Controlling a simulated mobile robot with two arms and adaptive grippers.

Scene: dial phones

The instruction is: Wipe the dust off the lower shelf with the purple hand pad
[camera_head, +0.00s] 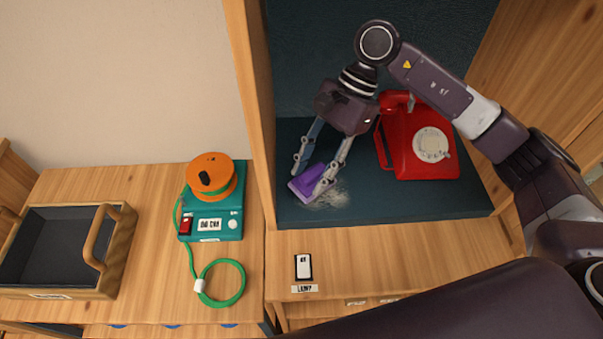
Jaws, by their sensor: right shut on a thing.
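The purple hand pad (306,182) is on the dark teal shelf (300,214) inside the wooden cabinet. My right gripper (314,178) is shut on the pad, with a finger on either side of it. The pad sits tilted, and I cannot tell whether it presses flat on the shelf. A pale patch of dust (333,199) shows on the shelf just right of and below the pad, close to the gripper's right finger. My left gripper is not in view.
A red dial phone (408,152) stands on the shelf right of my gripper. The cabinet's left wall (252,90) is close on the left. Left outside are a teal device (213,222) with an orange reel (210,174), a green cable (222,303) and a wooden tray (122,240).

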